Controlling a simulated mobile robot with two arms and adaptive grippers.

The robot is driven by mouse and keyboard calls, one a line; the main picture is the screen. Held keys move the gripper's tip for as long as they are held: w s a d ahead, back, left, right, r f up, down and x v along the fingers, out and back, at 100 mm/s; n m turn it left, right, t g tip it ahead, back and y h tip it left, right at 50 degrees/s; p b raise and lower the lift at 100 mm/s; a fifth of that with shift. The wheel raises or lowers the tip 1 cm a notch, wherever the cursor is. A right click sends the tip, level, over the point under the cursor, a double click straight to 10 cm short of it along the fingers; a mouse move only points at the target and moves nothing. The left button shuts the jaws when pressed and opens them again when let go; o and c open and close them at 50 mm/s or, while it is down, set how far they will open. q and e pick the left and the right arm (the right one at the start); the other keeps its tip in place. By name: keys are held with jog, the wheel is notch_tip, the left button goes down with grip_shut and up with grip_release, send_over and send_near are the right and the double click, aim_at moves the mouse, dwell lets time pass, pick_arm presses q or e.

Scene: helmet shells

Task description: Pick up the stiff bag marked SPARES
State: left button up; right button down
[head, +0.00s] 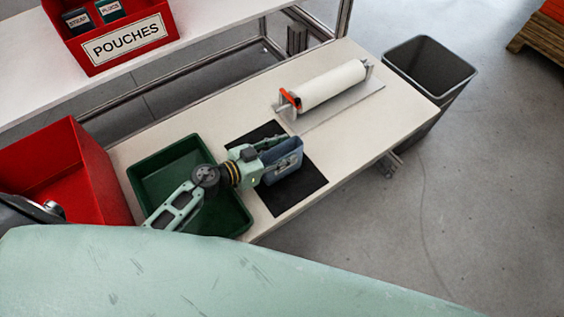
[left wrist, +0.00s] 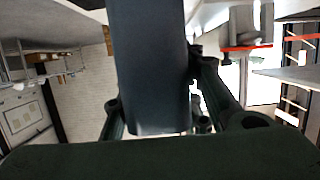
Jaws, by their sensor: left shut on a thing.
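The stiff bag (head: 284,168) is blue-grey, with a pale label on its side that is too small to read. It stands upright at the black mat (head: 309,182); I cannot tell whether it touches the mat. My left gripper (head: 274,154) reaches in from the left and is shut on the bag. In the left wrist view the bag (left wrist: 152,65) fills the middle as a dark panel between the fingers. My right gripper is not in view.
A green tray (head: 139,173) lies left of the mat on the white bench (head: 353,135), with a red bin (head: 55,160) beyond it. A roller of white film (head: 330,85) lies behind the mat. A red POUCHES bin (head: 158,55) stands on the shelf. A grey waste bin (head: 455,82) stands right of the bench.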

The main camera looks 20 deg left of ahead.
pick_arm(q)
jog(key=c, duration=0.5)
jog(key=shift+r, duration=0.1)
